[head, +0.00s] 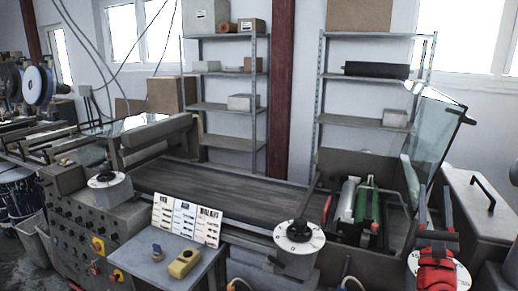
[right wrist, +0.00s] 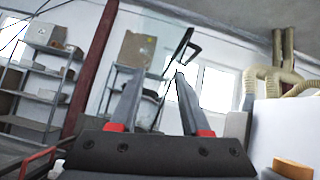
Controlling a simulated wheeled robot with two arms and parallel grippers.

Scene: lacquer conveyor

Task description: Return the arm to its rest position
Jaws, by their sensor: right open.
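My right gripper (head: 436,208) is at the lower right of the head view, with red parts at its base and its fingers pointing up. It stands in front of the lacquer machine's right end, near a white dial. In the right wrist view my right gripper (right wrist: 159,78) shows two grey fingers spread apart with nothing between them. The gripper is open and empty. My left gripper is in neither view.
A tilted glass guard (head: 432,125) stands raised above the rollers (head: 366,205). A grey box with a black handle (head: 482,195) is at the right. The conveyor belt (head: 210,190) is bare. A small table holds sample cards (head: 186,219) and a yellow block (head: 184,263).

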